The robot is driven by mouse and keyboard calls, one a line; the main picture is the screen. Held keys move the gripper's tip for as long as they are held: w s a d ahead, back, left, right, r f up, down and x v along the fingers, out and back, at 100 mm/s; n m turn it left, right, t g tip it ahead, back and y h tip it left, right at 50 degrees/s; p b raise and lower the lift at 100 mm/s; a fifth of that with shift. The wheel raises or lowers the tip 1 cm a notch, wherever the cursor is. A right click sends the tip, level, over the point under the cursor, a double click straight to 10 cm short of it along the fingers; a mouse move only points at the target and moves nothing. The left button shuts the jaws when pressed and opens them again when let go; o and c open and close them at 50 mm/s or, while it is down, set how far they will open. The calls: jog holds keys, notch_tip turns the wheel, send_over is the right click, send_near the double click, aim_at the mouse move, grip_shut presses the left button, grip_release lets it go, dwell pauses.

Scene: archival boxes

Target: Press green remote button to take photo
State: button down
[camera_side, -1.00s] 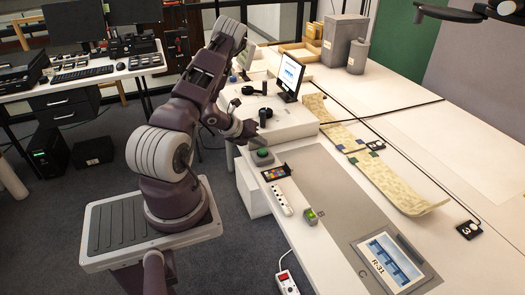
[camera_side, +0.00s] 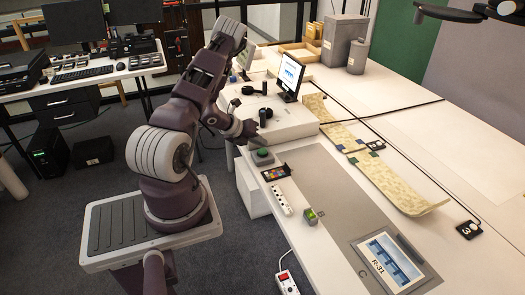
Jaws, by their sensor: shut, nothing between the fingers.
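The green button (camera_side: 262,152) is a round dome on a small dark grey box at the near left edge of the white table. My gripper (camera_side: 251,131) is behind and slightly left of the button in the side view, apart from it. The gripper is small here; it is shut and holds nothing. A photo sheet marked R-31 (camera_side: 390,262) lies at the front of the grey mat (camera_side: 335,185). The monitor (camera_side: 290,75) stands behind my gripper and shows a small blue picture.
A colour card (camera_side: 276,173), a white strip (camera_side: 281,200) and a small grey box with a green top (camera_side: 311,217) lie in front of the button. A long curved pale sheet (camera_side: 375,170) lies to the right. Grey boxes (camera_side: 343,40) stand at the back.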

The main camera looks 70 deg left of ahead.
aim_at(260, 151)
jog(key=shift+f, duration=0.45)
jog(key=shift+f, duration=0.5)
dwell(0.7)
jog(key=shift+r, duration=0.95)
jog(key=shift+r, duration=2.5)
